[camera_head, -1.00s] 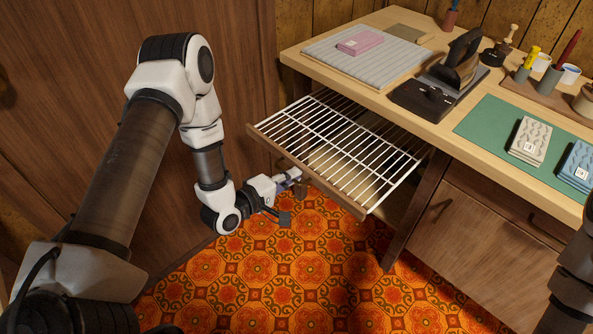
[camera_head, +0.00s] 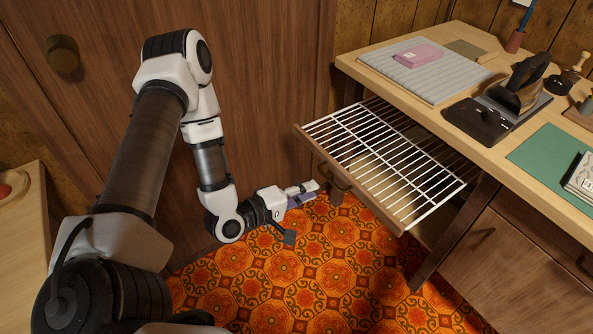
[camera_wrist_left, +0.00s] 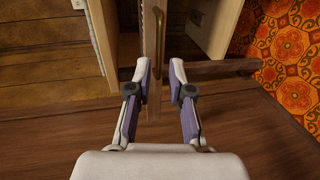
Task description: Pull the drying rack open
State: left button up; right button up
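The drying rack (camera_head: 395,150), white wire bars in a brown wooden frame, sticks out from under the table top at the table's left end. Its wooden front (camera_head: 365,188) faces me and carries a small handle (camera_head: 332,178). My left gripper (camera_head: 314,188) is just left of this handle, with its fingers pointing at it. In the left wrist view my left gripper (camera_wrist_left: 159,75) is open, its two fingers well apart. My right gripper is out of view.
The table (camera_head: 440,125) holds a grey pad with a pink packet (camera_head: 418,55), an iron (camera_head: 520,85) and a green mat (camera_head: 545,150). A wooden cabinet front (camera_head: 515,260) stands right of the rack. Patterned floor (camera_head: 300,275) is clear in front.

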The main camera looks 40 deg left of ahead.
pick_arm(q)
jog(key=v, duration=0.4)
jog(key=shift+d, duration=0.1)
dwell(0.3)
jog(key=s+d+f+m+g, duration=0.5)
jog(key=d+f+m+g, duration=0.15)
jog(key=d+f, duration=0.3)
jog(key=s+a+f+m+g+y, duration=0.2)
jog(key=s+f+m+g+y, duration=0.15)
jog(key=s, duration=0.25)
jog(key=s+a+f+m+g+y, duration=0.2)
jog(key=s+a+f+m+g, duration=0.1)
jog(key=s+f+g, duration=0.3)
notch_tip(320, 180, up, 19)
jog(key=t+p, duration=0.1)
jog(key=p, duration=1.6)
jog(key=shift+s+m+p, duration=0.3)
jog(key=shift+s+p, duration=0.05)
jog(key=shift+p, duration=0.05)
